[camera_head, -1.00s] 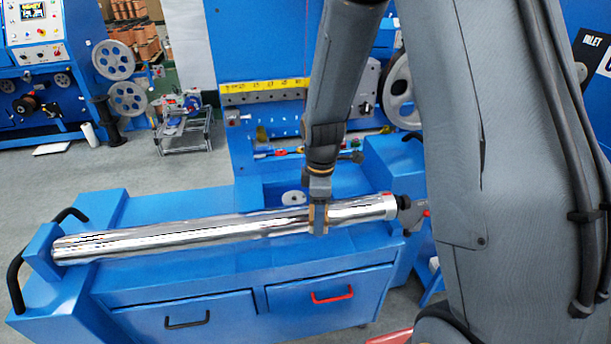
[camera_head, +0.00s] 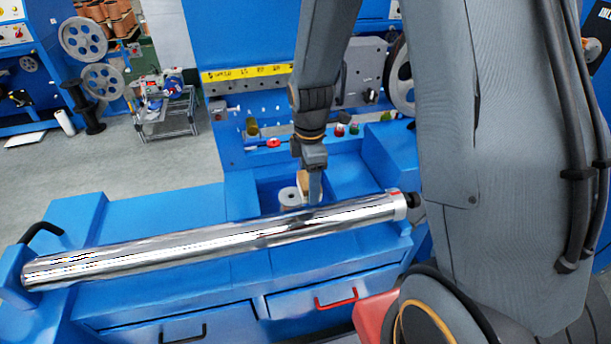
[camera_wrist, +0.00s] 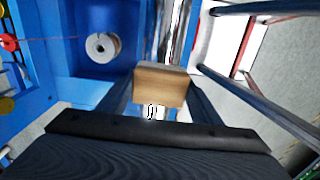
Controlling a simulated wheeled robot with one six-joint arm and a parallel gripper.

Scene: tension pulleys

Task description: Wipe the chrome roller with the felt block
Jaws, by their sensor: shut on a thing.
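The chrome roller (camera_head: 200,244) lies across the blue bench, its right end farther back, and looks shiny. Part of it also shows in the wrist view (camera_wrist: 179,30). My gripper (camera_head: 309,194) points down at the roller's far upper edge, right of its middle. It is shut on the tan felt block (camera_wrist: 161,86), which sits between the fingers in the wrist view. In the head view only a small tan part of the block (camera_head: 303,183) shows. I cannot tell whether the block touches the roller.
A grey spool (camera_head: 290,196) sits in a recess behind the roller, close to my gripper; it also shows in the wrist view (camera_wrist: 102,47). A blue back panel (camera_head: 235,135) with pegs stands behind. Drawers with a black handle (camera_head: 183,334) and a red handle (camera_head: 336,300) are in front.

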